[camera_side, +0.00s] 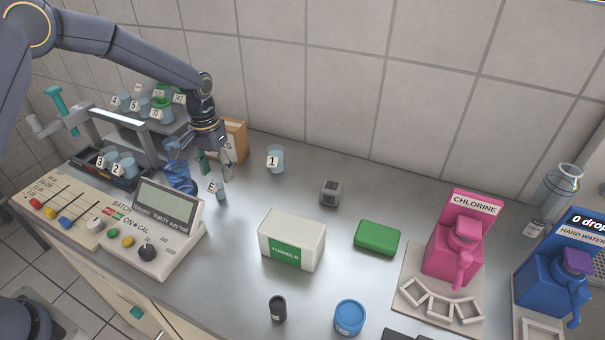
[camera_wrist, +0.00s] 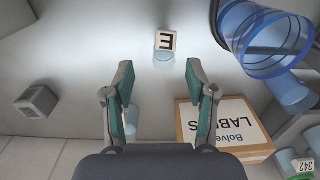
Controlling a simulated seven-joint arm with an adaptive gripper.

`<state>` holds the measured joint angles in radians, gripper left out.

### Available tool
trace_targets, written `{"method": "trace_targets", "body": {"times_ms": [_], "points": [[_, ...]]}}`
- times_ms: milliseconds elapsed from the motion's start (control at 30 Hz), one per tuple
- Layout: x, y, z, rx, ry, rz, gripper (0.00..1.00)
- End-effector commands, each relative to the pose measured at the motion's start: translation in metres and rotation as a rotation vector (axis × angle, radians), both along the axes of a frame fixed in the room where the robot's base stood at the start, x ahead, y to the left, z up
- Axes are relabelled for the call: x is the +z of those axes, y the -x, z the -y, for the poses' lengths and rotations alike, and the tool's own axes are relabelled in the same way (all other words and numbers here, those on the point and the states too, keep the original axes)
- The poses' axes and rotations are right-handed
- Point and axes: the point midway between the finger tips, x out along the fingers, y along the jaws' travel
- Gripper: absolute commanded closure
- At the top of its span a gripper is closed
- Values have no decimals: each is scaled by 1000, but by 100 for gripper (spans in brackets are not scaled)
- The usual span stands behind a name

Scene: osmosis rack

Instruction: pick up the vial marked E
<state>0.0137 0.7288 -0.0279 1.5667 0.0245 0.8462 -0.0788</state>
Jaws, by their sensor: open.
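The vial marked E (camera_wrist: 165,57) is a small light-blue vessel with a white label plate reading E. In the wrist view it stands on the grey counter just beyond the fingertips, roughly centred between them. In the side view the small vial (camera_side: 221,194) stands under my gripper, its letter too small to read. My gripper (camera_wrist: 158,72) is open and empty, with green-padded fingers apart on either side. In the side view my gripper (camera_side: 213,168) points down just above and behind the vial. I cannot tell the exact height gap.
A blue clear vessel (camera_wrist: 262,40) stands close on the right in the wrist view, with a cardboard labels box (camera_wrist: 230,125) nearer. Cup 1 (camera_side: 276,158), a grey cube (camera_side: 331,192) and a towels box (camera_side: 292,240) stand right of the vial. A control console (camera_side: 150,235) is in front-left.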

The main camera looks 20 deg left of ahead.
Motion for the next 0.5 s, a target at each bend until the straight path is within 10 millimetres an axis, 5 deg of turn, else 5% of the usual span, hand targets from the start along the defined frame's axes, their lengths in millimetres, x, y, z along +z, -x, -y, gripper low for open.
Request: {"method": "trace_targets", "body": {"times_ms": [200, 500], "points": [[-34, 1, -5, 0, 0, -3, 43], [-41, 0, -5, 0, 0, 0, 43]]}}
